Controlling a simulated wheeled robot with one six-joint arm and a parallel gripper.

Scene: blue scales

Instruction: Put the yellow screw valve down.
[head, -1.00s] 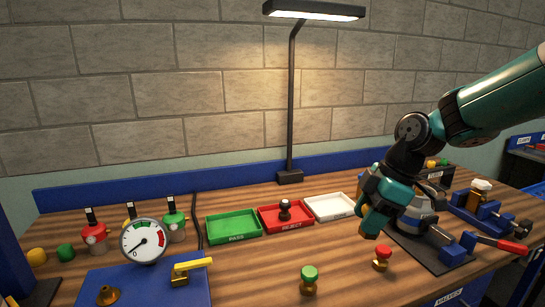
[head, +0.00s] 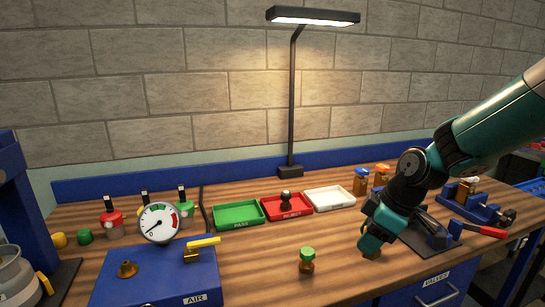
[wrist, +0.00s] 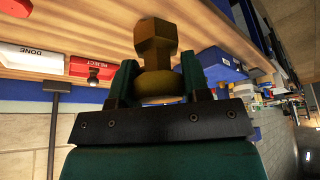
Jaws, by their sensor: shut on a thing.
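The yellow screw valve (wrist: 155,50) is between the fingers of my gripper (wrist: 160,88) in the wrist view. Its brass hex body and foot point out past the fingertips toward the wooden bench (wrist: 85,25), and a bit of its yellow knob shows between the fingers. In the head view my gripper (head: 372,242) is low over the front right of the bench (head: 270,235), with a little brass showing below it. I cannot tell whether the valve's foot touches the wood.
A green-topped valve (head: 306,262) stands left of my gripper. Blue-topped (head: 361,182) and orange-topped (head: 382,175) valves stand behind. The green (head: 240,226), red (head: 290,217) and white (head: 330,208) trays lie further back. A blue vise (head: 440,235) is at right. Bare wood lies left of my gripper.

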